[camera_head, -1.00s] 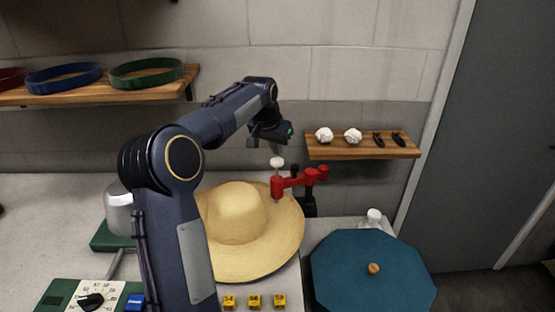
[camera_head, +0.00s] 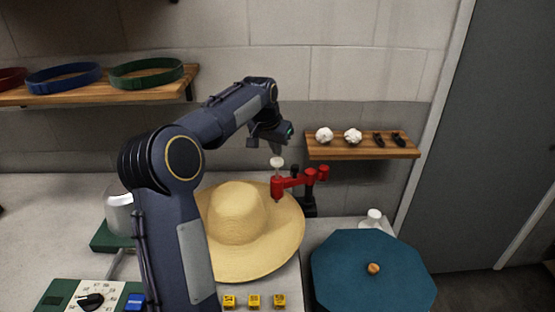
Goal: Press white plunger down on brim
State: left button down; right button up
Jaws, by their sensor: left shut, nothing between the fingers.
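The white plunger (camera_head: 277,162) is a small round knob on a short stem, upright on top of a red clamp-like press arm (camera_head: 293,182). The red press arm reaches over the right part of the straw hat's brim (camera_head: 285,225). The plunger knob is raised above the red arm. My left gripper (camera_head: 277,150) is shut and empty, pointing down just above the knob. I cannot tell whether its fingertips touch the knob. My right gripper is not in view.
A blue-green octagonal lid (camera_head: 345,272) stands at the right front. A small wall shelf (camera_head: 362,151) with white and black items is behind the press. Yellow numbered blocks (camera_head: 254,301) lie in front of the hat. A metal cylinder (camera_head: 117,212) stands left of my arm.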

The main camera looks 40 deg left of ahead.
aim_at(276, 160)
pick_arm(q)
jog(key=shift+f, duration=0.2)
jog(key=shift+f+b, duration=1.7)
jog(key=shift+f, duration=0.6)
jog(key=shift+s+d+f, duration=0.1)
jog(key=shift+s+f, duration=0.05)
jog(key=shift+f, duration=0.15)
dwell(0.5)
jog(key=shift+r+p, duration=0.8)
jog(key=shift+p, duration=0.05)
notch_tip(276, 160, up, 10)
jog(key=p, duration=0.8)
